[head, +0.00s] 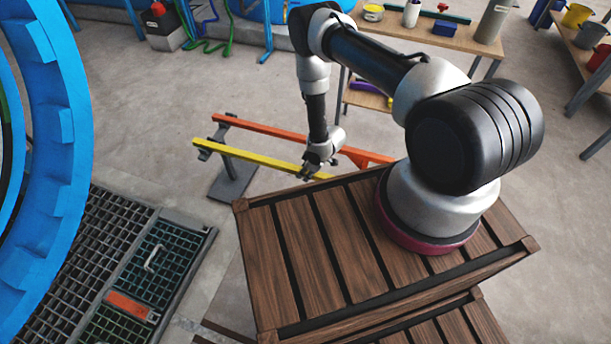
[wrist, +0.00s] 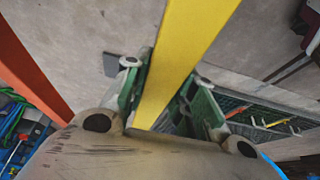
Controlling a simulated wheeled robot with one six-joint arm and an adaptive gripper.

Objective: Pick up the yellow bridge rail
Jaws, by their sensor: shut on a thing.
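The yellow bridge rail (head: 247,156) is a long straight bar in the head view. It runs from the left, near a grey stand (head: 234,181), to my gripper (head: 315,173). In the wrist view the yellow rail (wrist: 185,50) passes between the two green-padded fingers of my gripper (wrist: 172,100), which is shut on it. The rail's right end is partly hidden by my gripper and the slatted wooden platform. Whether the rail still touches its stand is hard to tell.
An orange rail (head: 270,131) runs beside the yellow one, farther back. A blue ring (head: 65,120) stands at left above floor grating (head: 90,250). A wooden table (head: 470,40) with containers stands behind. Concrete floor around the rails is clear.

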